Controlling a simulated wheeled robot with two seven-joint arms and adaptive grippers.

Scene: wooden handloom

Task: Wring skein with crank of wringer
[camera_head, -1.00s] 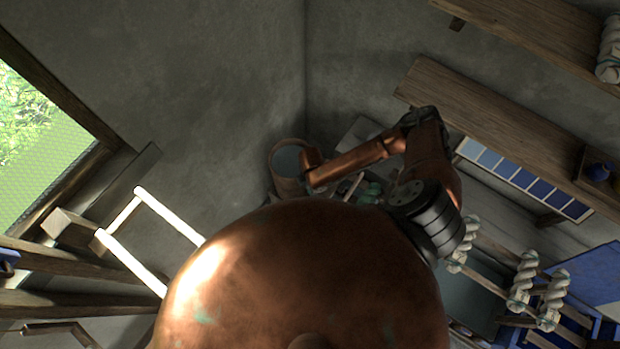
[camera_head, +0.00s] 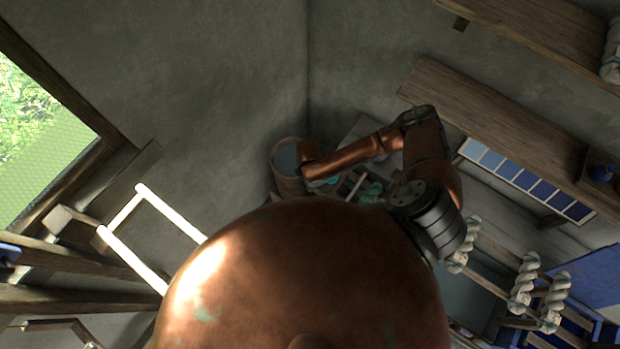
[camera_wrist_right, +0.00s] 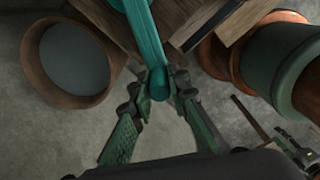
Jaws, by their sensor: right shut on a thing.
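In the right wrist view a teal, round-ended bar, which looks like the wringer's crank (camera_wrist_right: 143,28), comes down from the top edge between the fingers of my right gripper (camera_wrist_right: 159,80). The fingers are closed on its rounded end. In the head view my right arm reaches across from the right with its wrist beside a bucket; the fingers are too small and hidden to make out there. The wringer and any skein on it cannot be made out clearly. My left gripper is not in view.
The wooden bucket (camera_head: 278,178) holds grey liquid; it is also at upper left in the right wrist view (camera_wrist_right: 33,75). White twisted skeins (camera_head: 522,283) hang on a rack at right. A wooden shelf (camera_head: 490,115) runs along the wall. A pale frame (camera_head: 135,262) stands at left.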

